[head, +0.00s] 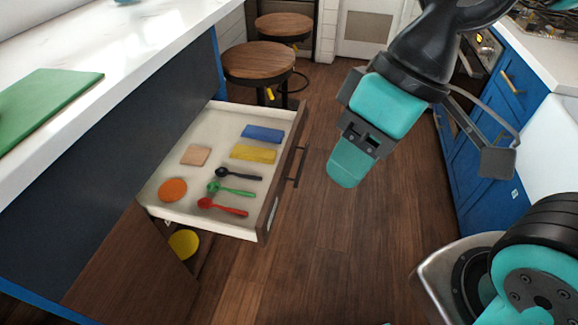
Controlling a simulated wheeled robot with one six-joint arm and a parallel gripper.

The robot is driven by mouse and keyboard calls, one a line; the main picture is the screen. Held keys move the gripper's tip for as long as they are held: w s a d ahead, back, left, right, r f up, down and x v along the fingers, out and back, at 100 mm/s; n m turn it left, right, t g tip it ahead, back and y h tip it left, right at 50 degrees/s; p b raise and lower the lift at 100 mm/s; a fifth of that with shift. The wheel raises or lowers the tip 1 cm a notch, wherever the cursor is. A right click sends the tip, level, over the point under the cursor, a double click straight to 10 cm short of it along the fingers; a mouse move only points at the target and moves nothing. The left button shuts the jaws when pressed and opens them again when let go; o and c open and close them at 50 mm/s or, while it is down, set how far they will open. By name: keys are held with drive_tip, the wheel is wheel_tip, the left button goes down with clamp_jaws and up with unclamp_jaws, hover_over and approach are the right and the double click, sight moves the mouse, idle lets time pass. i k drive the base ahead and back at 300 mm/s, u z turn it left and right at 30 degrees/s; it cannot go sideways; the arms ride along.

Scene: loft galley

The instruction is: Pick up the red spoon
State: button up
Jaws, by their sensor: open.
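The red spoon (222,207) lies flat in the open drawer (177,214), close to the drawer's near side. Its bowl end points left and its handle points right toward the drawer front. A green spoon (231,190) lies just behind it, and a black spoon (238,174) lies behind that. My gripper (348,168) hangs in the air over the floor, to the right of the drawer front and apart from it. It is open; I see nothing held in it. The gap between its fingers is hard to see from this angle.
The drawer also holds an orange disc (172,190), a tan square (195,155), a yellow block (254,153) and a blue block (263,133). A white counter (130,45) with a green board (40,100) overhangs at left. Wooden stools (259,60) stand behind. The floor right of the drawer is clear.

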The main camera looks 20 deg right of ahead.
sight(205, 204)
drive_tip(key=z, duration=2)
drive_tip(key=k, duration=0.45)
drive_tip(key=u, duration=2.75)
drive_tip(key=i, duration=0.5)
